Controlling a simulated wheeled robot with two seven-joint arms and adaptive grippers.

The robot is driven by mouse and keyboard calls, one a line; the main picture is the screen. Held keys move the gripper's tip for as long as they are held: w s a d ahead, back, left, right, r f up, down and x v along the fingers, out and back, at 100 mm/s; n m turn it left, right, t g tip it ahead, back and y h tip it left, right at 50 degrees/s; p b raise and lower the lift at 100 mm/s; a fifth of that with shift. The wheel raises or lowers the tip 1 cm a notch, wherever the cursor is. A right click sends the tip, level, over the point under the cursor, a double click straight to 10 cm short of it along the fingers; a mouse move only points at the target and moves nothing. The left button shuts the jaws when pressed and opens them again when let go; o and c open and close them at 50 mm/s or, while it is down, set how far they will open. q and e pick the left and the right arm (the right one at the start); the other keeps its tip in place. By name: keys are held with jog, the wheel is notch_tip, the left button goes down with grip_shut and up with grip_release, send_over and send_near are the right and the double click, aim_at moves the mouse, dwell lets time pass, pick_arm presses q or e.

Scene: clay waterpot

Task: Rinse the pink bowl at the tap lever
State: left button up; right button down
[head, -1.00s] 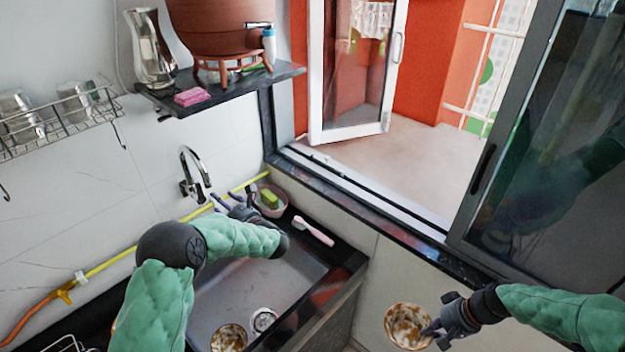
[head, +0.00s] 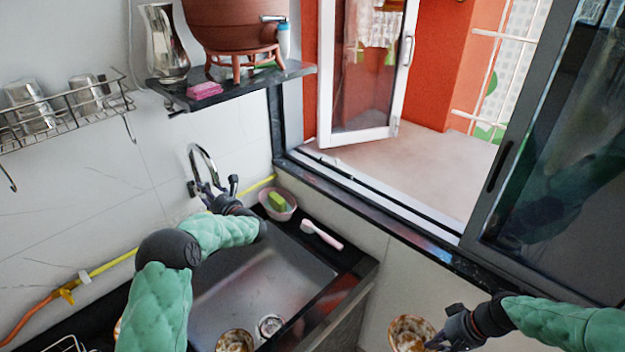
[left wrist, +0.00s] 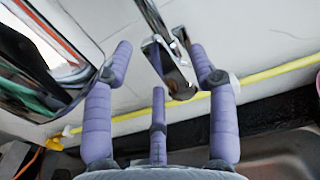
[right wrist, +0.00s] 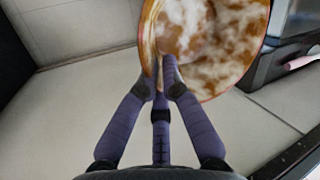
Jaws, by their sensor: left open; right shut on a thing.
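My right gripper (head: 444,327) is shut on the rim of a bowl (head: 408,332) smeared brown and white inside, held over the floor right of the sink. In the right wrist view, this bowl (right wrist: 205,42) has an orange-pink rim, and the fingertips (right wrist: 165,75) meet at its near edge. My left gripper (head: 219,190) is open at the chrome tap (head: 203,160) on the wall. In the left wrist view, the chrome tap lever (left wrist: 172,68) lies between its spread fingers (left wrist: 160,65); contact is unclear. A pink bowl with a green sponge (head: 277,209) stands at the sink's back corner.
The dark sink (head: 265,280) holds another stained bowl (head: 235,341) near the drain (head: 270,325). A pink-handled brush (head: 322,236) lies on the right rim. A shelf (head: 235,83) with a clay pot (head: 235,25) hangs above. A yellow hose (head: 110,263) runs along the wall.

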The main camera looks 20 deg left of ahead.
pick_arm(q)
jog(key=shift+x, duration=1)
grip_shut()
jog(key=shift+w+d+r+m+p, duration=0.1)
jog(key=shift+w+d+m+p, duration=0.2)
jog(key=shift+m, duration=0.6)
jog(key=shift+w+d+r+m, duration=0.15)
jog(key=shift+w+m, duration=0.25)
jog(key=shift+m, duration=0.5)
jog(key=shift+f, duration=0.1)
